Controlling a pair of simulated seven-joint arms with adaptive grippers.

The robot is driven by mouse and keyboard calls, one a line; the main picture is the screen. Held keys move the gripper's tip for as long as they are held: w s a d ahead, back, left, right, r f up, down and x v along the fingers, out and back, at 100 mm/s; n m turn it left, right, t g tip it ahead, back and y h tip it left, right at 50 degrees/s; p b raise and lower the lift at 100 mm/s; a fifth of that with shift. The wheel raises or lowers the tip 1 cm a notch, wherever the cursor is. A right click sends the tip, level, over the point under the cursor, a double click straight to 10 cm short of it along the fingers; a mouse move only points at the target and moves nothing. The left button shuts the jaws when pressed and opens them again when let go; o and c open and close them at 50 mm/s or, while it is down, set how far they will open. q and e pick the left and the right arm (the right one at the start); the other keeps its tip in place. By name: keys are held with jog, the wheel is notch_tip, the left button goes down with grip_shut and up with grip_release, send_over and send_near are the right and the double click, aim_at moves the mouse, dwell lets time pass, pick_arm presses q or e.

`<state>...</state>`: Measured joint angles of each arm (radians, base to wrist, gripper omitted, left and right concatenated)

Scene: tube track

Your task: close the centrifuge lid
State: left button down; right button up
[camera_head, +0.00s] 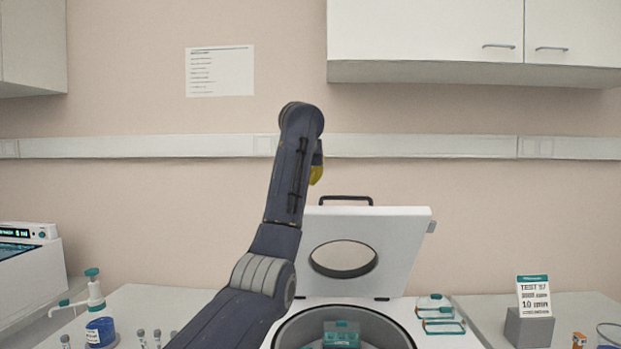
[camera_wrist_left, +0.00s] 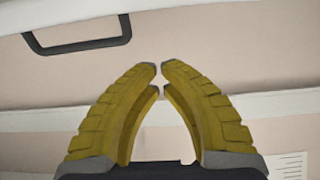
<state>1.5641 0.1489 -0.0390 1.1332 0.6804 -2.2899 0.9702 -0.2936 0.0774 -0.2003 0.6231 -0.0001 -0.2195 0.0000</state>
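The centrifuge lid (camera_head: 400,235) is a white panel with a round window. It stands raised, leaning back on hinges behind the open bowl (camera_head: 300,328). A dark handle (camera_head: 346,198) sits on its top edge; a dark handle also shows at upper left in the left wrist view (camera_wrist_left: 80,46). My left gripper (camera_head: 316,174) is up above the lid's top left corner, partly hidden by my arm. In the left wrist view its yellow fingers (camera_wrist_left: 158,70) meet almost tip to tip with nothing between them. It is apart from the handle. My right gripper is not in view.
A teal-topped item (camera_head: 342,336) is inside the bowl. Small teal-edged items (camera_head: 440,318) lie right of it. A sign on a grey block (camera_head: 530,328) stands at right. A dispenser bottle (camera_head: 98,325) and several tubes stand at left. A wall cabinet (camera_head: 430,40) hangs above.

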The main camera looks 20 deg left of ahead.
pick_arm(q)
jog(key=shift+w+a+f, duration=0.1)
jog(key=shift+w+f, duration=0.2)
jog(key=shift+f, duration=0.75)
jog(key=shift+w+a+f, duration=0.15)
jog(key=shift+w+f, duration=0.15)
jog(key=shift+f, duration=0.75)
jog(key=shift+w+a+f, duration=0.1)
jog(key=shift+w+f, duration=0.2)
jog(key=shift+f, duration=0.75)
